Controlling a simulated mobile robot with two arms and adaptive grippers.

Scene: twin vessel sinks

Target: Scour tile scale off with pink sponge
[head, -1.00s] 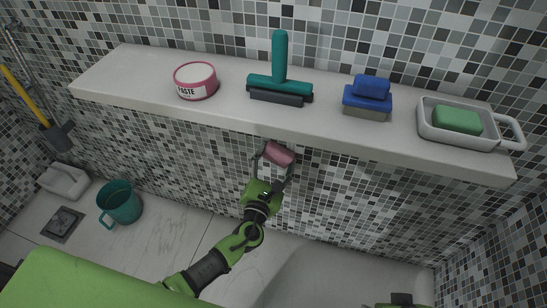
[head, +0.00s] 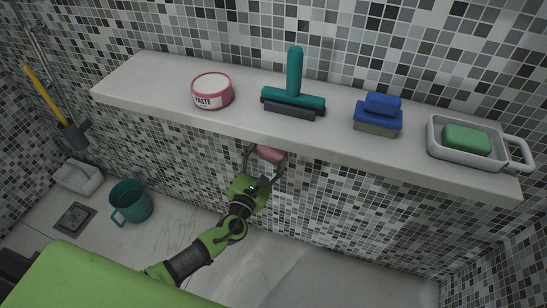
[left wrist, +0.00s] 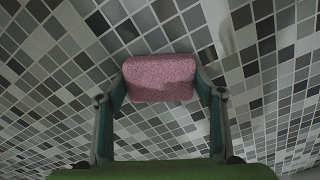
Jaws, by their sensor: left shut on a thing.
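The pink sponge (head: 269,154) is between the fingers of my left gripper (head: 264,163), just under the front edge of the shelf. In the left wrist view the sponge (left wrist: 159,78) is gripped on both sides, with the grey and white mosaic tile wall (left wrist: 265,100) behind it. Whether the sponge touches the tiles I cannot tell. A faint pale streak (left wrist: 228,38) shows on the tiles up and right of the sponge; I cannot tell if it is scale. My right gripper is not in view.
The white shelf (head: 140,88) carries a pink paste tin (head: 212,91), a teal squeegee (head: 294,96), a blue brush (head: 379,114) and a dish (head: 440,150) with green soap (head: 466,139). It overhangs my left gripper. A teal mug (head: 131,201) stands on the floor at left.

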